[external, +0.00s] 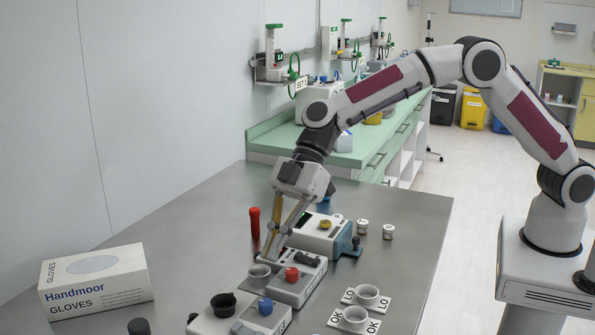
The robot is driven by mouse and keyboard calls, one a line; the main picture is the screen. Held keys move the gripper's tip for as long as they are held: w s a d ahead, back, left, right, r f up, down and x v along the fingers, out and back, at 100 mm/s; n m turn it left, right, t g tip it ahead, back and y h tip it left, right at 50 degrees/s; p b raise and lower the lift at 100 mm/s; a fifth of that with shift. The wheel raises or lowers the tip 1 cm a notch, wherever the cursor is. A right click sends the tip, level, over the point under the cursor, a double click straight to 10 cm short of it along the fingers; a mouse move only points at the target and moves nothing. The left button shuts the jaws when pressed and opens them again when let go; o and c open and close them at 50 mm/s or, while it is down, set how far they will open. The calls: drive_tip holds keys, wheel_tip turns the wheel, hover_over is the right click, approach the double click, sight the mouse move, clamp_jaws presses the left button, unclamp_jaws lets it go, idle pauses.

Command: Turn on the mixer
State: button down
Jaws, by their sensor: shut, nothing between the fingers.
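A low grey-white device with a grey cup (259,275) and a red knob (291,274) stands on the steel table; I take it as a mixer (300,291). A similar device (225,325) with a black cup (223,304) and a blue knob (265,306) stands in front of it, cut by the lower edge. Which one the task means cannot be told. My gripper (268,257) points down, shut and empty, at the back of the red-knobbed device, just behind the grey cup. Contact cannot be told.
A white device with a yellow knob (325,224) stands behind. A red upright object (255,223) is left of my gripper. A glove box (96,282) lies left.

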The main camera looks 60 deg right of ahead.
drive_tip(key=shift+w+a+r+n+y, duration=0.15)
drive_tip(key=shift+w+a+r+n, duration=0.2)
drive_tip(key=shift+n, duration=0.35)
drive_tip(key=shift+w+a+r+n+y, duration=0.15)
drive_tip(key=shift+r+n, duration=0.25)
drive_tip(key=shift+n, duration=0.3)
drive_tip(key=shift+s, duration=0.1)
drive_tip(key=shift+f, duration=0.1)
hover_over(234, 327)
drive_tip(key=s+d, duration=0.1)
drive_tip(key=d, duration=0.1)
wheel_tip(234, 327, down, 7)
drive_tip(key=shift+d+f, duration=0.1)
drive_tip(key=shift+d, duration=0.05)
drive_tip(key=shift+w+d+f, duration=0.1)
drive_tip(key=shift+d+f, duration=0.05)
drive_tip(key=shift+f, duration=0.8)
drive_tip(key=shift+w+f, duration=0.1)
drive_tip(key=shift+f, duration=0.75)
drive_tip(key=shift+f, duration=0.15)
